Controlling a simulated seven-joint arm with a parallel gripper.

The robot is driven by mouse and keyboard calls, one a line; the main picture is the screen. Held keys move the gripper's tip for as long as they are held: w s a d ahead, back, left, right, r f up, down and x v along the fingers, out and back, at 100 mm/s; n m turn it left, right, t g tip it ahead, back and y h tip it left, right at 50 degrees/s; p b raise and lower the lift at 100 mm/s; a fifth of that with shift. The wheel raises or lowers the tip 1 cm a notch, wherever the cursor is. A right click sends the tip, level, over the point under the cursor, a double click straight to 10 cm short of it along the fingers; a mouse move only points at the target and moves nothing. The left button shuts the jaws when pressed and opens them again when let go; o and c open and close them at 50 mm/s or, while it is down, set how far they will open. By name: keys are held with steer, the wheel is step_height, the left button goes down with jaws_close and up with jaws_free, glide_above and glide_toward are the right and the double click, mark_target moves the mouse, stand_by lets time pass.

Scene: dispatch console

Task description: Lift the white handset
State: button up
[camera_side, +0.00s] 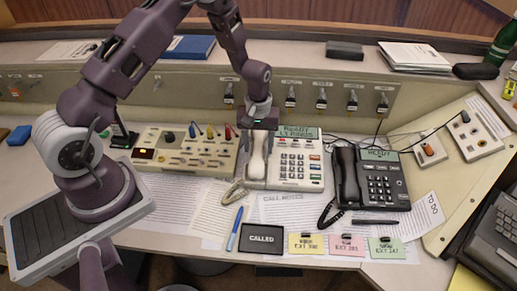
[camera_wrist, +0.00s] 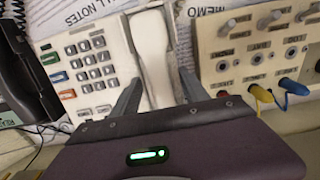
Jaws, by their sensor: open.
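The white handset (camera_side: 257,163) lies lengthwise on the left part of the white desk phone (camera_side: 299,165), in its cradle as far as I can see. My gripper (camera_side: 259,127) is over the far end of the handset, pointing down. In the wrist view the open fingers of my gripper (camera_wrist: 160,92) stand on either side of the white handset (camera_wrist: 152,50), one beside the phone's keypad (camera_wrist: 92,68) and one toward the switch panel. I cannot tell whether the fingers touch it. The handset's far end is hidden behind my gripper.
A beige switch panel (camera_side: 187,150) with coloured plugs stands close left of the phone. A black phone (camera_side: 381,182) with its own handset stands to the right.

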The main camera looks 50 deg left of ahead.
mark_target(259, 147)
steer(key=shift+f, duration=0.25)
jaws_close()
steer(key=shift+r, duration=0.1)
step_height(259, 147, up, 8)
steer(key=shift+s+d+f, duration=0.1)
steer(key=shift+d+f, duration=0.05)
steer(key=shift+f, duration=0.05)
steer(key=s+d, duration=1.3)
steer(key=shift+s+d+r, duration=0.15)
steer(key=shift+r, duration=0.65)
steer(key=shift+s+d+r, duration=0.15)
steer(key=shift+s+r, duration=0.05)
steer(key=shift+r, duration=0.6)
steer(key=shift+s+d+r, duration=0.15)
steer(key=shift+r, duration=0.65)
